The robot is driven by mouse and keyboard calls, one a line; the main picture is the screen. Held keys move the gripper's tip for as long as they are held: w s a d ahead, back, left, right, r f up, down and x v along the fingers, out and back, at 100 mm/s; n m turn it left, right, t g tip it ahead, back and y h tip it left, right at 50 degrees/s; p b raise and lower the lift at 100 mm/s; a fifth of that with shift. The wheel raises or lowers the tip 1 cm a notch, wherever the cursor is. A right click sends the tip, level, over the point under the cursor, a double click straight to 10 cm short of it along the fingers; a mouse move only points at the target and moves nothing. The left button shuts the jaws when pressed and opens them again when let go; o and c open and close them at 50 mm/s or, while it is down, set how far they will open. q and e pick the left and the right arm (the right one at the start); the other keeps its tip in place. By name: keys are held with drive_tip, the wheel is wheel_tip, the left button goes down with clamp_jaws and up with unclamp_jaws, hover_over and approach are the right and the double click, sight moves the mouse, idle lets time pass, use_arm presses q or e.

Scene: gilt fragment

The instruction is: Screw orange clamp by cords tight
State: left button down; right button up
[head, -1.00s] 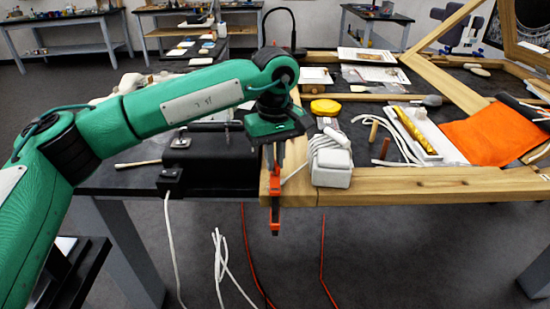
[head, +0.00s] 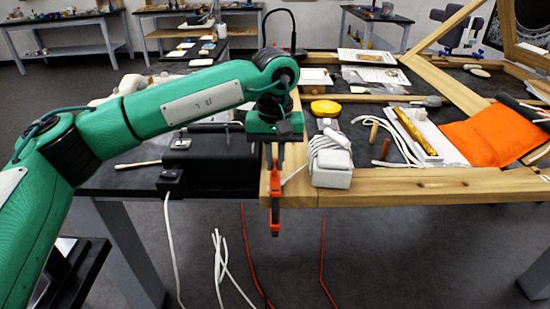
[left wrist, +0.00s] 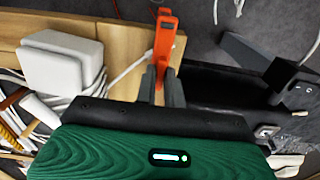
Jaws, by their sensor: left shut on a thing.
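The orange clamp (head: 275,200) sits at the front edge of the wooden frame, near its left corner, and hangs below the edge. It also shows in the left wrist view (left wrist: 165,38), reaching past the wooden edge. My left gripper (head: 274,152) is above the clamp, pointing down, with its fingers (left wrist: 161,85) shut on the clamp's near end. The exact contact is partly hidden by the gripper body. White cords (head: 322,148) lie bundled around a white block just right of the clamp. My right gripper is not in view.
A white block (head: 332,178) stands on the wooden frame (head: 420,184) close to the right of the clamp. A black box (head: 215,165) is on the left. White cords and red cords (head: 322,262) hang below the table edge. An orange cloth (head: 490,138) lies at right.

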sight(275, 163)
use_arm(q)
drive_tip(key=shift+w+r, duration=0.1)
drive_tip(key=shift+r, duration=0.05)
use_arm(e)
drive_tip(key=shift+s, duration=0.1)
use_arm(q)
drive_tip(key=c, duration=1.5)
unclamp_jaws()
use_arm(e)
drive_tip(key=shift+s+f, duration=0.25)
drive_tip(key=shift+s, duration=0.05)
use_arm(q)
wheel_tip(275, 163, up, 14)
drive_tip(key=shift+p, duration=0.4)
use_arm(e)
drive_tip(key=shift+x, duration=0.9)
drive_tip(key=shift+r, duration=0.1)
use_arm(q)
drive_tip(key=shift+f, duration=0.25)
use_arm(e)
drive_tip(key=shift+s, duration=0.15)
